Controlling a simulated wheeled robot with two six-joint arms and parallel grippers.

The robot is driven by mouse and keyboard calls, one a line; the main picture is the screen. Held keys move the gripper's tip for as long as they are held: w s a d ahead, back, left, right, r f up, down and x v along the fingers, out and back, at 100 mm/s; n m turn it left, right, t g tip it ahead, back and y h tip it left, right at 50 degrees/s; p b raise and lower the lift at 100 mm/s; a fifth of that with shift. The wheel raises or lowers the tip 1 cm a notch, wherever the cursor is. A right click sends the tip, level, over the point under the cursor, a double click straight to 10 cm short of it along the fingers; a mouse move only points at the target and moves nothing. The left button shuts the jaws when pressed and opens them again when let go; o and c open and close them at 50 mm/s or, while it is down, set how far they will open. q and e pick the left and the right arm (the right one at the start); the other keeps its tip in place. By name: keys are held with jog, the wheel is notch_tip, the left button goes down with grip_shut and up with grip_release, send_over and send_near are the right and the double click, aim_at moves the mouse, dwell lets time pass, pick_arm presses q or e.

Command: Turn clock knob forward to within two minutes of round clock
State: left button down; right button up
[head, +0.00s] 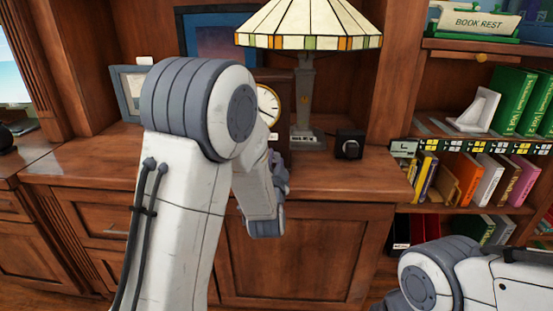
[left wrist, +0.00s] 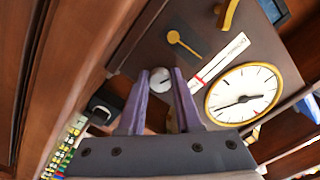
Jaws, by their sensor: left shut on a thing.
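A clock with a white round face (left wrist: 232,98) and gold rim is set in a dark wooden case (left wrist: 150,42) in the left wrist view. Its face also shows in the head view (head: 267,101), partly hidden behind my left arm. A small silver knob (left wrist: 160,83) sits on the case beside the face. My left gripper (left wrist: 159,76) has its two purple fingers on either side of the knob and is shut on it. In the head view the arm hides most of the case and the knob. My right arm enters at lower right; its gripper is not visible.
A stained-glass lamp (head: 305,90) and a small black box (head: 348,143) stand right of the clock on the wooden cabinet top (head: 375,178). A picture frame (head: 127,92) is at left. Shelves of books (head: 470,180) fill the right side.

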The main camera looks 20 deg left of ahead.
pick_arm(q)
jog(key=m, duration=0.2)
jog(key=m+p, duration=0.1)
jog(key=m, duration=0.1)
jog(key=shift+w+d+r+m, duration=0.1)
jog(key=shift+r+m, duration=0.05)
jog(key=shift+m, duration=0.15)
jog(key=shift+m+p, duration=0.55)
jog(key=shift+m, duration=1.05)
jog(key=c, duration=0.6)
grip_release()
